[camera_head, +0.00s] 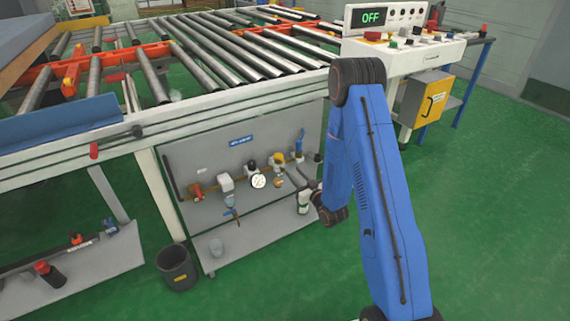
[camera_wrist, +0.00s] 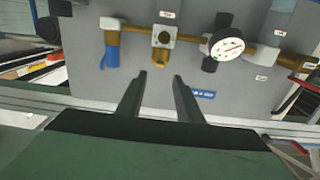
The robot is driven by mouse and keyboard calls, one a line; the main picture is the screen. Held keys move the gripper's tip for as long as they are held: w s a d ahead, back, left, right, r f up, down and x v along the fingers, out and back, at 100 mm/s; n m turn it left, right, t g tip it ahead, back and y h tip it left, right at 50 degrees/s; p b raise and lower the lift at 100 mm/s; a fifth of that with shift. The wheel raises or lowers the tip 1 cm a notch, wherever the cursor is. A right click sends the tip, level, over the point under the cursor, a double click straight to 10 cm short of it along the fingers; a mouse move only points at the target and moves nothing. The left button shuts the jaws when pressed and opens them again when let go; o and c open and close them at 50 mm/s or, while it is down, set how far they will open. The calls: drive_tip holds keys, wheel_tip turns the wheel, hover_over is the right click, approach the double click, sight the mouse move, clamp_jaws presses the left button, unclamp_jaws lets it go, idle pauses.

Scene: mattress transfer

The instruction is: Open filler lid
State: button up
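My gripper (camera_wrist: 160,78) is open and empty in the wrist view, with its two dark fingers apart. They point at a grey panel (camera_wrist: 110,75) carrying a brass pipe with fittings, which appears upside down there. A unit with a yellow part (camera_wrist: 160,60) sits just beyond the fingertips, apart from them. It may bear the filler lid, but I cannot make out a lid or whether it is open. In the head view the yellow-topped unit (camera_head: 279,158) is on the panel under the conveyor. My arm's end is close to the panel's right side, and the fingers are hard to make out there.
A round white gauge (camera_wrist: 228,42) sits beside the yellow unit, and a blue-handled valve (camera_wrist: 110,58) is on its other side. The roller conveyor (camera_head: 225,98) stands above the panel. A dark bin (camera_head: 177,268) stands on the floor. Green floor (camera_head: 490,220) is clear at right.

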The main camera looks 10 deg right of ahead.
sight(280, 157)
drive_tip(key=x, duration=0.9)
clamp_jaws()
